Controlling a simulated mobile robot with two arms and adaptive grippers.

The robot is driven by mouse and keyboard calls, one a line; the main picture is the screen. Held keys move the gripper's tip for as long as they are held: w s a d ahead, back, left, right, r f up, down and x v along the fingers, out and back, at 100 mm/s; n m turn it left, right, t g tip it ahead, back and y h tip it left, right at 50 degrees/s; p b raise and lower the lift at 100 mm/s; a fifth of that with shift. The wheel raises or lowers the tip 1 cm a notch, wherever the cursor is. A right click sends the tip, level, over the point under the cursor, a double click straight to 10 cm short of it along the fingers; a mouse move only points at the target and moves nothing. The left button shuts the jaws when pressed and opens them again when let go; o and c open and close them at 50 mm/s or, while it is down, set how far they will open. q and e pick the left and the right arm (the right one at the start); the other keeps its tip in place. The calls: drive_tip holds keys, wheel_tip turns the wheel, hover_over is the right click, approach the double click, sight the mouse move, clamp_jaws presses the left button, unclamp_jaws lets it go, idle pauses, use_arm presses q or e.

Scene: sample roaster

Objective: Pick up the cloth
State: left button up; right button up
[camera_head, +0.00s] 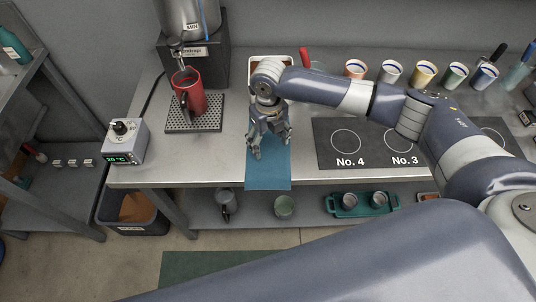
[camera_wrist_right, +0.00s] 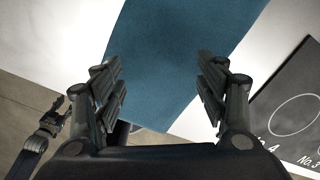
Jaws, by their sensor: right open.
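The blue cloth (camera_head: 268,174) lies flat on the counter, and its front end hangs over the front edge. My right gripper (camera_head: 268,150) is above the cloth, pointing down, and hides part of it. In the right wrist view the cloth (camera_wrist_right: 175,50) runs between the two spread fingers of my right gripper (camera_wrist_right: 160,90). Nothing is between the fingertips, and the gripper looks apart from the cloth. Another gripper, apparently my left one (camera_wrist_right: 50,122), shows at the left of the wrist view, low beside the counter; its jaws are too small to judge.
A red mug (camera_head: 190,98) stands on a drip tray (camera_head: 195,124) under the dispenser. A temperature controller (camera_head: 125,142) sits at the counter's left end. A dark mat (camera_head: 330,152) marked No. 4 and No. 3 lies right of the cloth. Several cups line the back.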

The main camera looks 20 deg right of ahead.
drive_tip(key=shift+f, duration=0.75)
drive_tip(key=shift+f, duration=0.15)
drive_tip(key=shift+f+b, duration=0.2)
drive_tip(key=shift+b, duration=0.15)
drive_tip(key=shift+s+r, duration=0.1)
drive_tip(key=c, duration=0.8)
drive_tip(key=shift+s, duration=0.1)
clamp_jaws()
drive_tip(key=shift+f, duration=0.2)
drive_tip(key=shift+r, duration=0.1)
wheel_tip(320, 180, up, 12)
drive_tip(key=p, duration=1.1)
drive_tip(key=shift+w, duration=0.2)
